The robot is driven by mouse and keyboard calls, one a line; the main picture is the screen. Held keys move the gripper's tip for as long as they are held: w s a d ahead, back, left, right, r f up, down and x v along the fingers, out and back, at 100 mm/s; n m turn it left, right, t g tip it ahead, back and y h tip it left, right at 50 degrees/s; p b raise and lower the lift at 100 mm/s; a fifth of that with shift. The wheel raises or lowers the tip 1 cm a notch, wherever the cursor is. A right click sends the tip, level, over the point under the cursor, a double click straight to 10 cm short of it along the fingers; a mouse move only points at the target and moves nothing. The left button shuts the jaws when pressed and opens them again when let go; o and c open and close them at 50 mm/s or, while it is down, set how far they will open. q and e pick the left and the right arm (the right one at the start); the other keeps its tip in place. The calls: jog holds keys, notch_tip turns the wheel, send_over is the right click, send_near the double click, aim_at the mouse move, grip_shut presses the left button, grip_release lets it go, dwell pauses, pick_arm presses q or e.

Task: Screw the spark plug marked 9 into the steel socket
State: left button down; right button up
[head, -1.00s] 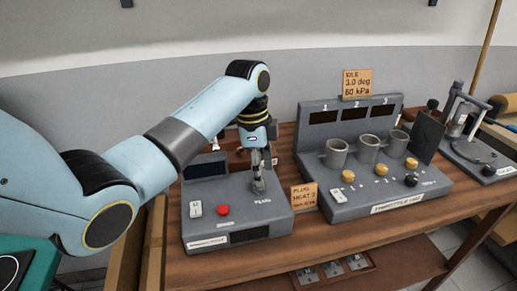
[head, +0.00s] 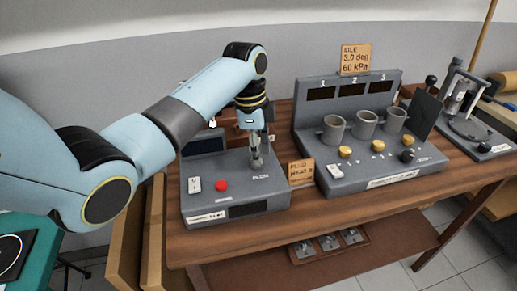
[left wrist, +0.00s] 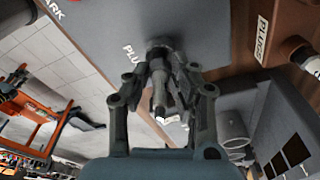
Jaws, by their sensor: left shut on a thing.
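My left gripper (head: 256,160) points down at the grey test box (head: 240,208), beside its "PLUG" label. In the left wrist view the fingers (left wrist: 160,85) are closed around a metallic spark plug (left wrist: 160,100) with a pale end toward the camera. Its far end meets a dark round socket (left wrist: 157,46) on the box top. I cannot tell how deep it sits, and no number on it is readable. In the head view the fingers mostly hide plug and socket. My right gripper is not in view.
The box has a red button (head: 221,186) and a white switch (head: 194,185). A "PLUG HEAT" card (head: 301,171) stands right of it. Further right is a throttle stand (head: 365,180) with three grey cups. The wooden bench (head: 290,215) is clear along its front.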

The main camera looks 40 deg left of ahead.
pick_arm(q)
jog(key=m+p, duration=0.1)
jog(key=m, duration=0.2)
jog(key=shift+r, duration=0.15)
jog(key=m+g+p, duration=0.1)
jog(key=m, duration=0.4)
jog(key=shift+s, duration=0.1)
jog(key=m, duration=0.5)
jog(key=shift+s+g, duration=0.1)
jog(key=shift+g, duration=0.2)
jog(key=m, duration=0.6)
jog(key=shift+a+y, duration=0.1)
jog(key=shift+y, duration=0.3)
jog(key=c, duration=1.1)
grip_release()
jog(key=shift+s, duration=0.1)
jog(key=shift+o, duration=0.2)
jog(key=shift+r, duration=4.15)
